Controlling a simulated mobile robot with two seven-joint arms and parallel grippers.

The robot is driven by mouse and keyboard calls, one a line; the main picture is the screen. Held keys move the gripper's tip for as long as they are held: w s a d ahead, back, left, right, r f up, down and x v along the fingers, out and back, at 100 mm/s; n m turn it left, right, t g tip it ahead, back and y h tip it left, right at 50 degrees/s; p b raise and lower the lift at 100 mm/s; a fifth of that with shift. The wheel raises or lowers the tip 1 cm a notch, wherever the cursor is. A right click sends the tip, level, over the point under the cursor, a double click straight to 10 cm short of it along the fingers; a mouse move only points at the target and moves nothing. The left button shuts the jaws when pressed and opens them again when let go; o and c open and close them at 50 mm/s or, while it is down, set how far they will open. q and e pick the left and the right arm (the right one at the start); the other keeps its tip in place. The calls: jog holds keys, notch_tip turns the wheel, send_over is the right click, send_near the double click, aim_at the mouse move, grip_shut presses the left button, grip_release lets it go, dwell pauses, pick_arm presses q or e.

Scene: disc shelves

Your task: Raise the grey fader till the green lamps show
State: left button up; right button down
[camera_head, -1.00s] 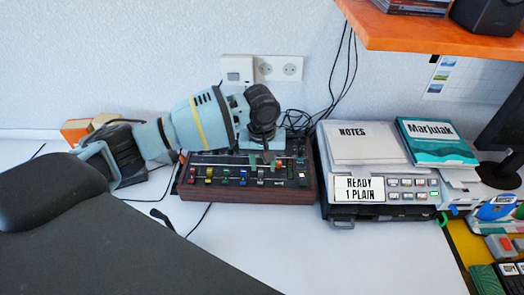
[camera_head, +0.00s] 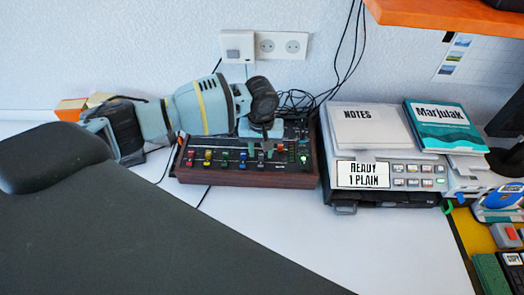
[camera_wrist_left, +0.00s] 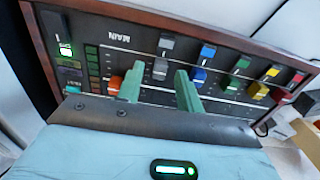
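The dark mixer panel (camera_head: 245,181) with wooden edges lies on the white desk. In the left wrist view, two grey fader caps show near the word MAIN: an upper one (camera_wrist_left: 166,42) and a lower one (camera_wrist_left: 160,68). My left gripper (camera_head: 266,151) is over the mixer, pointing down. In the wrist view its two green fingers (camera_wrist_left: 158,78) stand apart on either side of the lower grey cap, with gaps showing. A column of lamps (camera_wrist_left: 92,62) beside MAIN looks dim green; I cannot tell whether any are lit. My right gripper is not in view.
A green-lit switch (camera_wrist_left: 65,48) is at the panel's corner. Coloured faders, including blue (camera_wrist_left: 199,76) and yellow (camera_wrist_left: 257,90), line the panel. Cables (camera_head: 300,100) hang behind. The front desk is clear.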

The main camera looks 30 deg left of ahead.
pick_arm(q)
jog(key=shift+f, duration=0.55)
grip_shut()
jog(key=shift+w, duration=0.1)
